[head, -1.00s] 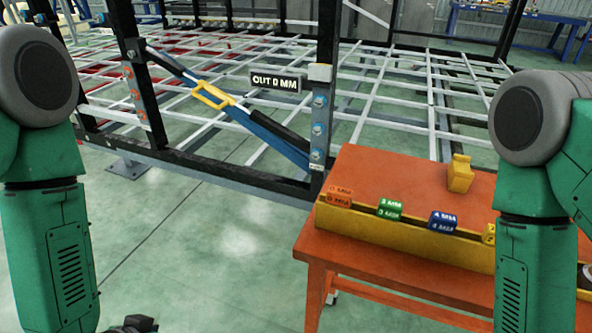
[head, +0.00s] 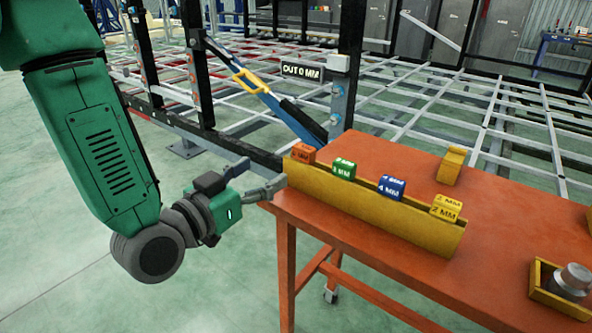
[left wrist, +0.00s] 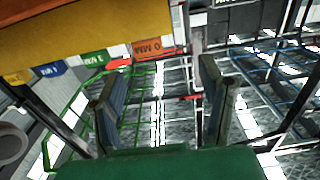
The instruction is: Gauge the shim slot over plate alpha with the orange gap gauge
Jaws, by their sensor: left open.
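The orange gap gauge (head: 302,153) sits in the left end of a yellow rack on the orange table; it also shows in the left wrist view (left wrist: 153,47). My left gripper (head: 263,175) is open and empty, just left of the rack end, apart from the orange gauge. Its two fingers (left wrist: 162,98) stand wide apart in the left wrist view. A grey bolted plate (head: 338,102) is on the black post behind the table, beside a sign reading OUT 0 MM (head: 303,72). I cannot tell which plate is alpha, and the slot is too small to make out. My right gripper is not in view.
Green (head: 344,168), blue (head: 390,187) and yellow (head: 446,207) gauges sit along the yellow rack (head: 385,218). A yellow block (head: 451,165) and a yellow tray (head: 540,283) are on the table (head: 400,160). A yellow-handled blue strut (head: 270,98) slants to the post.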

